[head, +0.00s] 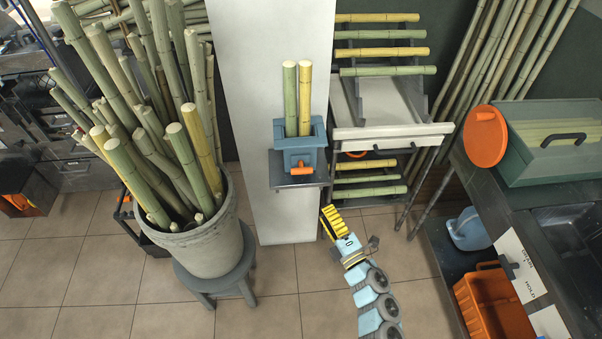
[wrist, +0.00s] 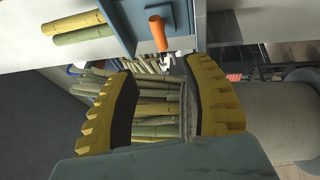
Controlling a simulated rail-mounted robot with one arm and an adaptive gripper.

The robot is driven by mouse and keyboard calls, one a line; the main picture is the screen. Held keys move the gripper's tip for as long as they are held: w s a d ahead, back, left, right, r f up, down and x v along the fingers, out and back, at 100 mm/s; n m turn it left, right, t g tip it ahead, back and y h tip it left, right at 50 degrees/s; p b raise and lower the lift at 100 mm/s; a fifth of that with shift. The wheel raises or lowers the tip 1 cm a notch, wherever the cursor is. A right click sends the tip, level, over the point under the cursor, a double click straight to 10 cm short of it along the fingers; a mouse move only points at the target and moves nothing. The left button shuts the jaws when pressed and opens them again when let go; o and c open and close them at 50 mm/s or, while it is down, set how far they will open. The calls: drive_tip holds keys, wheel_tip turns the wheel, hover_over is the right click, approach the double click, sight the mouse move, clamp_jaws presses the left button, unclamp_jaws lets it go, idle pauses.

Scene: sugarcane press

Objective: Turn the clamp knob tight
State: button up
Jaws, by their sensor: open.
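The blue clamp box (head: 291,141) sits on a small grey shelf on the white panel. One green cane (head: 290,95) and one yellow cane (head: 305,95) stand upright in it. The orange clamp knob (head: 302,170) sticks out of its front. In the wrist view the knob (wrist: 158,33) shows on the blue clamp face (wrist: 125,22), beyond the fingertips. My gripper (head: 328,212) is below and slightly right of the clamp in the head view. Its yellow ridged fingers (wrist: 160,72) are apart with nothing between them, and they do not touch the knob.
A big grey pot (head: 205,240) full of canes stands on a stool at left. A rack with a white tray (head: 390,135) and canes is right of the panel.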

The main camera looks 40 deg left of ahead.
sight(301, 169)
drive_tip(key=b+x, duration=0.3)
drive_tip(key=x, duration=1.2)
drive_tip(key=shift+a, duration=0.2)
drive_tip(key=shift+c, duration=0.2)
clamp_jaws()
